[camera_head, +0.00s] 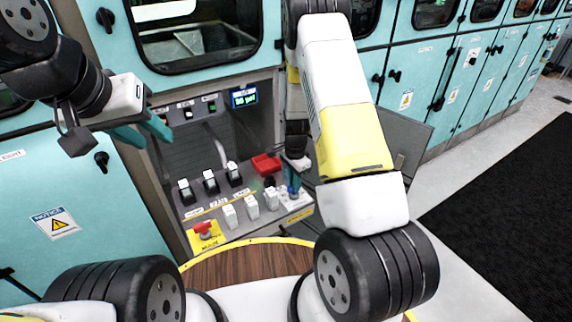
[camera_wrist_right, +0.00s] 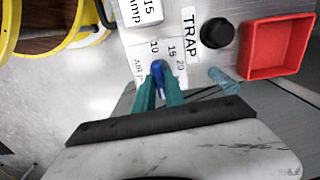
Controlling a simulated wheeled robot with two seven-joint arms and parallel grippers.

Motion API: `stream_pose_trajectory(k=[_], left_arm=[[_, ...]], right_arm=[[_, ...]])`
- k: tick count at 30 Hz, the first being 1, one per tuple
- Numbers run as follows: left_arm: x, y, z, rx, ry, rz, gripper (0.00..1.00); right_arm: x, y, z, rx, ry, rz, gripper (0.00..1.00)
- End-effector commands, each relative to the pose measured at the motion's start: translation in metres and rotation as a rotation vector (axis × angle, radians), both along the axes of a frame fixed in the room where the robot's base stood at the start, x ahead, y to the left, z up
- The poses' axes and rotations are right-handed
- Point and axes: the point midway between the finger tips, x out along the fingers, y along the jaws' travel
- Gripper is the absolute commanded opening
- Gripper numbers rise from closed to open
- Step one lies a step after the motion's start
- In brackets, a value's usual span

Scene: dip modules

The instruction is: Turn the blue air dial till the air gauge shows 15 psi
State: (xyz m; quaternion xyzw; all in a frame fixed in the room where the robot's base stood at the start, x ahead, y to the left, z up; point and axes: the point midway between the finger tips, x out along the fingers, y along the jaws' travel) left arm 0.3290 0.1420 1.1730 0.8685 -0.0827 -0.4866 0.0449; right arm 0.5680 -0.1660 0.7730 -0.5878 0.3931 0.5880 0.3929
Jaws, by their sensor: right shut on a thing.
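The blue air dial (camera_wrist_right: 158,78) sits on the light panel, beside a scale with the marks 10, 15 and 20. My right gripper (camera_wrist_right: 160,86) is shut on the dial, with one green finger on each side. In the head view the right gripper (camera_head: 292,179) is at the panel's right end, partly behind my arm. The air gauge (camera_head: 244,97) is a small lit display at the back of the bay; it shows a psi value, too small to read surely. My left gripper (camera_head: 151,131) is open and empty, in front of the cabinet left of the bay.
A red tray (camera_wrist_right: 277,47) and a black knob (camera_wrist_right: 216,32) labelled TRAP are close right of the dial. Several black and white switches (camera_head: 210,181) and a red emergency button (camera_head: 203,228) stand on the panel. An open grey door (camera_head: 405,135) is at right.

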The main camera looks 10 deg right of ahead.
Motion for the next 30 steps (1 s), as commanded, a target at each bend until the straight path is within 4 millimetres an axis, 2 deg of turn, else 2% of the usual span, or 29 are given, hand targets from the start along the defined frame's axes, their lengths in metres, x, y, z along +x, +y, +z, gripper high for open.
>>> stream_pose_trajectory(k=[8,30], left_arm=[[0.0,0.0,0.0,0.0,0.0,0.0,0.36],[0.0,0.0,0.0,0.0,0.0,0.0,0.36]], right_arm=[[0.0003,0.0,0.0005,0.0,-0.001,0.174,0.0],[0.0004,0.0003,0.0006,0.001,-0.001,0.873,0.0]])
